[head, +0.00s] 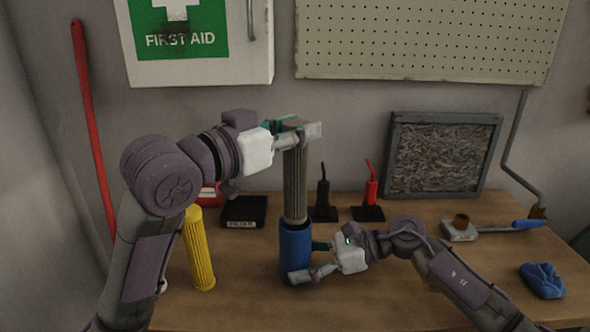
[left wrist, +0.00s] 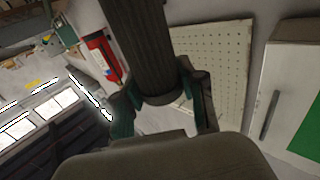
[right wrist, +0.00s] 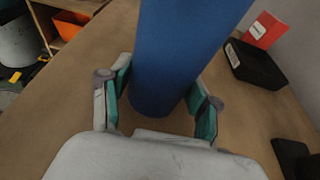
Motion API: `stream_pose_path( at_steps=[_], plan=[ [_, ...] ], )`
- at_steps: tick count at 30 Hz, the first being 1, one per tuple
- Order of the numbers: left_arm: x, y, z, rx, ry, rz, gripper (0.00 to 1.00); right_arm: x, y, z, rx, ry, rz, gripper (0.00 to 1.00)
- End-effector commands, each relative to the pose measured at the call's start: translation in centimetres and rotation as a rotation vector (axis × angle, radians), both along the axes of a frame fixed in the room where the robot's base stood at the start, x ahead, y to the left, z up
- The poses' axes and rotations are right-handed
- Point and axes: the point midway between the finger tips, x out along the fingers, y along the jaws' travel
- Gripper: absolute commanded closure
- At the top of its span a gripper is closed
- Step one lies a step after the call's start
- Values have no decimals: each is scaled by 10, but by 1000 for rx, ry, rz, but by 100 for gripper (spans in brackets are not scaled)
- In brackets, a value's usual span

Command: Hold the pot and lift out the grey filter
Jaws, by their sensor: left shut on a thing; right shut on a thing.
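The blue pot (head: 296,252) stands upright on the wooden bench. My right gripper (head: 308,262) is shut on it low down from the right, and the right wrist view shows the blue pot (right wrist: 178,55) between the two fingers. The grey ribbed filter (head: 295,185) stands upright above the pot, its lower end at or just inside the pot's rim. My left gripper (head: 296,132) is shut on the filter's top end. The left wrist view shows the grey filter (left wrist: 148,45) between the fingers. The filter's lowest end is hidden by the pot.
Behind are a black tray (head: 244,211), a black oil can (head: 323,195) and a red one (head: 371,192). A framed grey panel (head: 442,155) leans at the wall. A blue cloth (head: 543,280) lies right.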

Motion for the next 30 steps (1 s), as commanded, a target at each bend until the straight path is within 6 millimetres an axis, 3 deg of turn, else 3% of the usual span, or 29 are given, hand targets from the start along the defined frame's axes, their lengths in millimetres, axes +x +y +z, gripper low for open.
stream_pose_path(
  at_steps=[1, 6, 18, 19, 23, 30],
  plan=[
    [0, 0, 12, -1, -5, 0, 100, 0, 0, -1, -1, 1, 1, 58],
    [0, 0, 34, 0, -1, 0, 100, 0, 0, -1, -1, 1, 1, 58],
    [0, 0, 41, 0, 1, 0, 100, 0, 0, -1, -1, 1, 1, 58],
    [0, 0, 41, 0, 1, 0, 100, 0, 0, -1, -1, 1, 1, 34],
    [0, 0, 41, 0, 0, 0, 100, 0, 0, -1, -1, 1, 1, 12],
    [0, 0, 41, 0, 0, 0, 100, 0, 0, 0, 0, 0, 0, 9]
  ],
)
